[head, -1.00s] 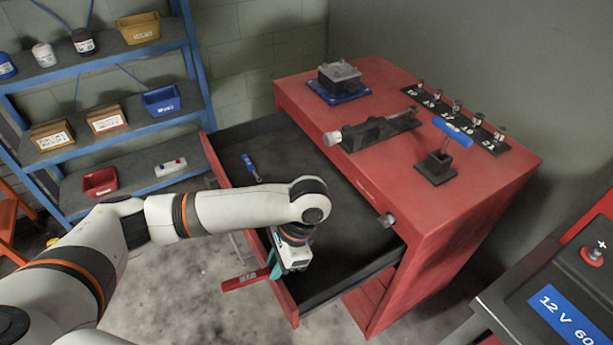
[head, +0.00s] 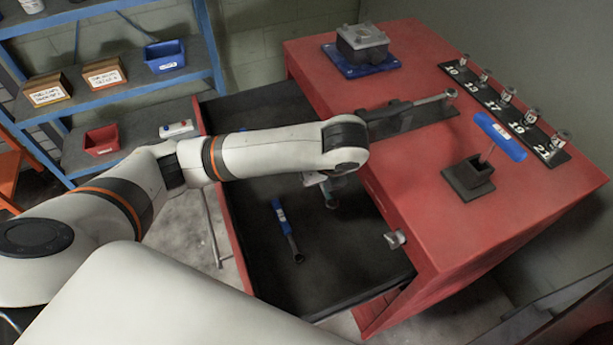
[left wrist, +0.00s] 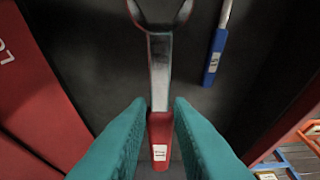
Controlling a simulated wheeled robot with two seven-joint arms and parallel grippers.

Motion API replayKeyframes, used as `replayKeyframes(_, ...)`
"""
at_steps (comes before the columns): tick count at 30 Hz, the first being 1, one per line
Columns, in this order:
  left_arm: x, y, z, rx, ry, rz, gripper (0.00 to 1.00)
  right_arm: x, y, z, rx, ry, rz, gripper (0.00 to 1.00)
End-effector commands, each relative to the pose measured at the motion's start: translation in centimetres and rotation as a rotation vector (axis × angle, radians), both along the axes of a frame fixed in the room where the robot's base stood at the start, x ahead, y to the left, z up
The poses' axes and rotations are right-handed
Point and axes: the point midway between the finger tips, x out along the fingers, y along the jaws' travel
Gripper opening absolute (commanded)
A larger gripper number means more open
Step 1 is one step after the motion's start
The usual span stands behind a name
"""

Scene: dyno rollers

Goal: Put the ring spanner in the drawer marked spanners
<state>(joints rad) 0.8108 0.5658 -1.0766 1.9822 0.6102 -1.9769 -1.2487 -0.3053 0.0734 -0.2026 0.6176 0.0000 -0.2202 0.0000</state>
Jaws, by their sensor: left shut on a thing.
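In the left wrist view, a red-handled spanner (left wrist: 160,70) with a silver shaft is between my left gripper's (left wrist: 160,110) teal fingers, which are shut on it. Its far end curves round a dark gap and is cut off by the picture's top edge, so I cannot tell if the ring is closed. In the head view, my left gripper (head: 330,193) is mostly hidden under its arm, over the open dark-floored drawer (head: 350,255). A blue-handled tool (head: 281,216) lies in that drawer and also shows in the left wrist view (left wrist: 214,52). My right gripper is not in view.
The red cabinet (head: 440,190) stands at the right. Its top holds a clamp-like bar (head: 405,118), a blue-handled T tool (head: 500,136), a numbered socket rack (head: 510,105) and a grey block on a blue base (head: 361,48). Blue shelving (head: 110,80) with bins stands at the left.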

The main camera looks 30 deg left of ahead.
Motion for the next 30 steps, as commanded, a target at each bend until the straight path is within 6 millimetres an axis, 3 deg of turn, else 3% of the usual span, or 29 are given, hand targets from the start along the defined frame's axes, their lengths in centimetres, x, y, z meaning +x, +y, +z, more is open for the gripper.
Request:
replayKeyframes(3,-0.1,0.0,-3.2,0.002,0.003,0.002,0.00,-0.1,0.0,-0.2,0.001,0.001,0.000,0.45)
replayKeyframes(10,-0.1,0.0,-8.3,0.000,0.003,0.001,0.00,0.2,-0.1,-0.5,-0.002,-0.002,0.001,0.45)
replayKeyframes(28,5.5,6.2,-7.9,0.000,-0.003,0.005,0.00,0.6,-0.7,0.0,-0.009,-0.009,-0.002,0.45)
replayKeyframes(30,5.3,6.0,-8.8,0.000,0.001,0.000,0.00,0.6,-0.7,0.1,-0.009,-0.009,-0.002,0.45)
